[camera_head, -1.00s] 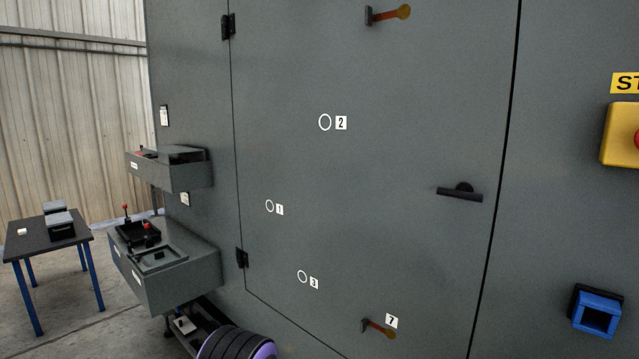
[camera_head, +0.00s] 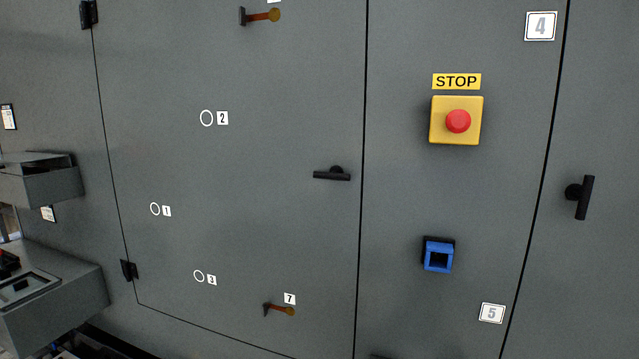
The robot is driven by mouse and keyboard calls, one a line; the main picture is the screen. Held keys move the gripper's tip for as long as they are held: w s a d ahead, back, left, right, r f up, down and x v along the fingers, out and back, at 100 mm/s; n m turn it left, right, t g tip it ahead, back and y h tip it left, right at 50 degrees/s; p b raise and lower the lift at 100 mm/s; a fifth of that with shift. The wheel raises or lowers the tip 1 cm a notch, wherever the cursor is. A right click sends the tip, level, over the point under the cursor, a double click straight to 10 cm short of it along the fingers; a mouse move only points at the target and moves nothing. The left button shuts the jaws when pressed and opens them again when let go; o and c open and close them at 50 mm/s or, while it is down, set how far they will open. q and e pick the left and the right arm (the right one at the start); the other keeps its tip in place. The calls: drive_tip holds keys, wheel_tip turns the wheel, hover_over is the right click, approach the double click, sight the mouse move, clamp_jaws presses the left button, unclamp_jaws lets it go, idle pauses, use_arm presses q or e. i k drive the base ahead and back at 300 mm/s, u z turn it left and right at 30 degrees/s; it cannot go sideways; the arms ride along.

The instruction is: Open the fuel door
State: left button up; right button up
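A large grey door panel (camera_head: 260,200) fills the left and middle of the head view, closed flush in its frame. It has black hinges on its left edge and a black handle (camera_head: 332,174) lying level near its right edge. Another grey panel at the far right carries a black handle (camera_head: 581,197) that stands nearly upright. No panel in view is labelled as the fuel door, so I cannot tell which one it is. Neither of my grippers is in view.
A yellow box with a red button (camera_head: 458,121) under a STOP sign and a blue square socket (camera_head: 438,256) stick out from the middle panel. Orange-brown levers (camera_head: 262,16) (camera_head: 280,310) sit on the large door. Grey boxes (camera_head: 50,302) jut out at the left.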

sight(335, 174)
drive_tip(key=z, duration=0.05)
drive_tip(key=k, duration=1.05)
drive_tip(key=u, duration=0.8)
drive_tip(key=i, duration=0.65)
drive_tip(key=u, duration=0.75)
drive_tip(key=i, duration=0.95)
drive_tip(key=z, duration=0.9)
drive_tip(key=i, duration=0.75)
drive_tip(key=z, duration=0.8)
